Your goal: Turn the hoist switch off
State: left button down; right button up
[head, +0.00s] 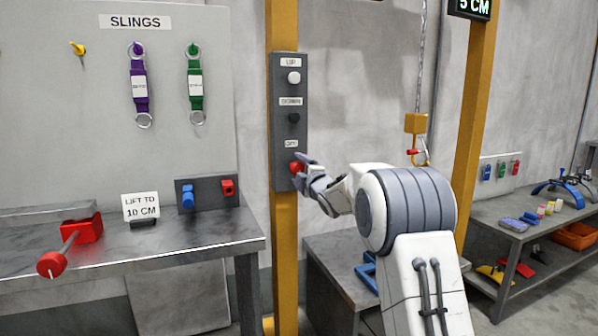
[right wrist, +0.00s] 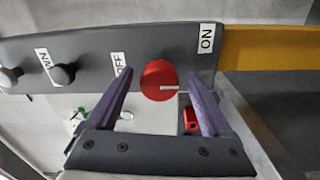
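The hoist switch is a round red knob (head: 294,169) low on a grey control panel (head: 283,220), below the "OFF" label (head: 291,143). In the right wrist view the knob (right wrist: 157,80) sits between the "OFF" label (right wrist: 119,64) and the "ON" label (right wrist: 206,38). Its white mark points right, to the "ON" side. My right gripper (head: 302,171) is at the knob. In the right wrist view its two fingers (right wrist: 158,76) are apart, one on each side of the knob, with a gap on both sides. My left gripper is not in view.
A white button (head: 293,77) and a black button (head: 294,118) are higher on the panel. The panel is on a yellow post (head: 283,25). A bench (head: 190,238) with a red lever is at the left. A hoist hook (head: 423,153) hangs at the right.

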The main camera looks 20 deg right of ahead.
jog(key=s, duration=1)
jog(key=shift+s+d+f+b, duration=0.15)
jog(key=shift+s+b, duration=0.1)
jog(key=shift+b, duration=0.2)
jog(key=s+a+f+m+g+y, duration=0.1)
jog(key=s+a+f+m+g, duration=0.3)
jog(key=s+a+f, duration=0.5)
jog(key=s+a+f+m+g, duration=0.3)
jog(key=s+a+f+g, duration=0.4)
jog(key=a, duration=0.5)
jog(key=s+a+f+m+g, duration=0.1)
jog(key=s+f+g, duration=0.3)
jog(key=s, duration=1)
jog(key=s+a+f+m+g, duration=0.1)
jog(key=s+a+f+g, duration=0.2)
jog(key=s, duration=1.1)
notch_tip(320, 180, up, 25)
jog(key=d+p, duration=0.1)
jog(key=p, duration=2.5)
jog(key=shift+d+m+h, duration=0.25)
jog(key=shift+m+h, duration=0.05)
